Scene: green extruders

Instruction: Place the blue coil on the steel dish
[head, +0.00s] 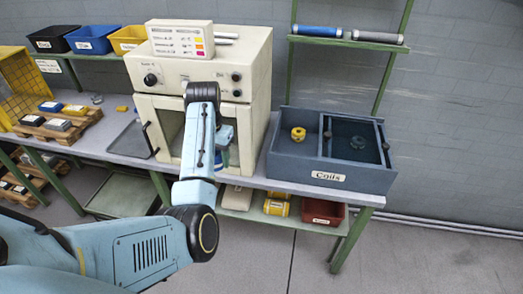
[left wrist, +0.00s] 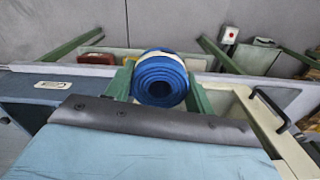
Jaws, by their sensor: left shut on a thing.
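My left gripper (left wrist: 160,88) is shut on the blue coil (left wrist: 160,62), a thick blue roll with a pale band, seen end-on in the left wrist view between two green fingers. In the head view my left forearm hides most of the gripper; a bit of the blue coil (head: 219,163) shows beside it, in front of the beige oven-like machine. A flat grey metal tray (head: 130,142), which looks like the steel dish, lies on the bench left of the machine, with nothing on it. My right gripper is not in view.
The beige machine (head: 255,75) stands mid-bench. Right of it is a blue-grey box (head: 275,160) labelled Coils, holding a yellow coil (head: 298,133) and a dark coil (head: 357,142). A wooden pallet (head: 75,130) with small blocks is at left. Coloured bins (head: 92,45) stand behind.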

